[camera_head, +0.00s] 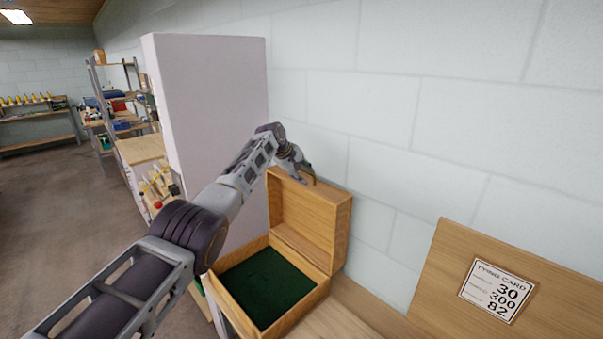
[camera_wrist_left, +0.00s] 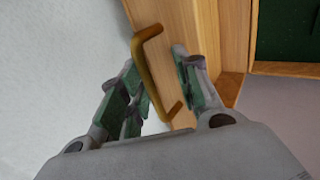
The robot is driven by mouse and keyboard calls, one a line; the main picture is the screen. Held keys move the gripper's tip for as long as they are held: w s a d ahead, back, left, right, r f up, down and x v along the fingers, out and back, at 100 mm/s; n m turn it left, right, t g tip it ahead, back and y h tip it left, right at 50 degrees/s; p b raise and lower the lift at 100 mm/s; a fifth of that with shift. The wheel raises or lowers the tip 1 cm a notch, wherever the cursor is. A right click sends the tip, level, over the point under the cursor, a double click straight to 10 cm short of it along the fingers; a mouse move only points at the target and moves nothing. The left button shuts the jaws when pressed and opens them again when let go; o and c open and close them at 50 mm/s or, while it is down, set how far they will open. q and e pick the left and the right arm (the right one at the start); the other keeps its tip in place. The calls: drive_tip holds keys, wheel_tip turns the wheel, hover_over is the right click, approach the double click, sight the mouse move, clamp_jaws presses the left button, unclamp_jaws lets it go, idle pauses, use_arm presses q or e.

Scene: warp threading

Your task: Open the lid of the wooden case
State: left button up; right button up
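The wooden case (camera_head: 322,287) sits on a wooden surface with its lid (camera_head: 312,215) raised, standing up at the back near the wall. Its inside (camera_head: 262,285) shows a dark green lining and looks empty. My left gripper (camera_head: 303,172) is at the top of the raised lid, partly behind it. In the left wrist view, my left gripper (camera_wrist_left: 157,68) is open, with a brass handle (camera_wrist_left: 148,75) of the lid between its fingers; firm contact is not visible. My right gripper is in neither view.
A tying card (camera_head: 497,291) is on a wooden board (camera_head: 440,270) at the right. A tall pale panel (camera_head: 205,120) stands left of the case, and a block wall (camera_head: 440,110) runs behind. Shelves (camera_head: 120,95) stand further back at the left.

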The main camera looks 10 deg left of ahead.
use_arm(q)
drive_tip(key=shift+s+a+r, duration=0.1)
drive_tip(key=shift+r, duration=0.05)
drive_tip(key=v, duration=1.1)
drive_tip(key=shift+s+r, duration=0.15)
idle(0.8)
drive_tip(key=shift+a, duration=0.15)
